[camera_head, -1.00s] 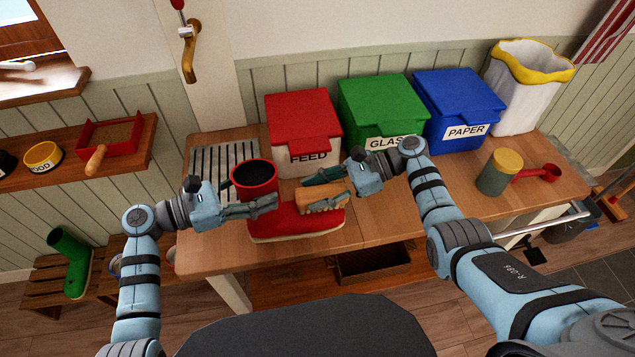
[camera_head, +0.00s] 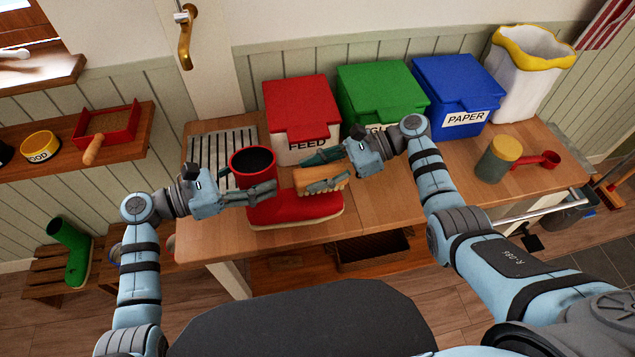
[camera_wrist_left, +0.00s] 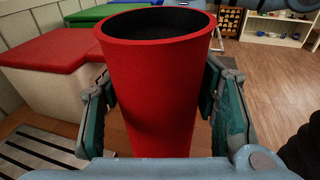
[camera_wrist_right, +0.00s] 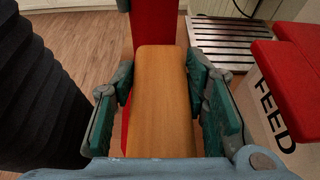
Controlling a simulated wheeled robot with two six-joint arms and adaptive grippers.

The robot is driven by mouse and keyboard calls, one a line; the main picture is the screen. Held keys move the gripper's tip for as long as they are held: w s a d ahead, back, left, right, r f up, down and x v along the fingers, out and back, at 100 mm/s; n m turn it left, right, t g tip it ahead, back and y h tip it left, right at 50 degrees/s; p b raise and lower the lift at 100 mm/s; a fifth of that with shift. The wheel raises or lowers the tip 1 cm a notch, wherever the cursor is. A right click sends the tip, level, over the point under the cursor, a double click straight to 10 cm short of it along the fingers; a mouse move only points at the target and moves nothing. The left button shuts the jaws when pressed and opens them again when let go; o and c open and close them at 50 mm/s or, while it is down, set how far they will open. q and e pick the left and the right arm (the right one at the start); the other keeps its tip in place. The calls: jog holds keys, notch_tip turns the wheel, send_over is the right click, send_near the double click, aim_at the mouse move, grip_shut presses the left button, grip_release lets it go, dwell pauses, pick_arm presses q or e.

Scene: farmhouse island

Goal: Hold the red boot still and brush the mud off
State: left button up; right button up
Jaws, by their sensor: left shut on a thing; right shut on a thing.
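The red boot (camera_head: 300,208) stands upright on the wooden counter, its toe to the right and its dark opening facing up. My left gripper (camera_head: 262,190) is shut on the boot's shaft, which fills the space between its fingers in the left wrist view (camera_wrist_left: 158,95). My right gripper (camera_head: 328,172) is shut on a wooden brush (camera_head: 316,179), held over the boot's foot with grey bristles facing down. The brush's smooth wooden back shows in the right wrist view (camera_wrist_right: 160,95). The bristles appear close to the boot's top; contact cannot be told. No mud is clearly visible.
Behind stand a red FEED bin (camera_head: 300,110), a green bin (camera_head: 380,92) and a blue PAPER bin (camera_head: 457,90). A slatted metal rack (camera_head: 205,150) lies left of them. A yellow-lidded canister (camera_head: 497,160) and red scoop (camera_head: 545,160) sit right. The counter's front right is clear.

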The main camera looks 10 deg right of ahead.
jog(key=shift+s+r, duration=0.1)
jog(key=shift+r, duration=3.1)
pick_arm(q)
jog(key=o, duration=1.2)
jog(key=shift+c, duration=0.2)
jog(key=o, duration=0.4)
jog(key=shift+w+f, duration=0.1)
pick_arm(e)
jog(key=shift+f, duration=0.1)
pick_arm(q)
jog(key=o, duration=0.5)
jog(key=shift+c, duration=0.2)
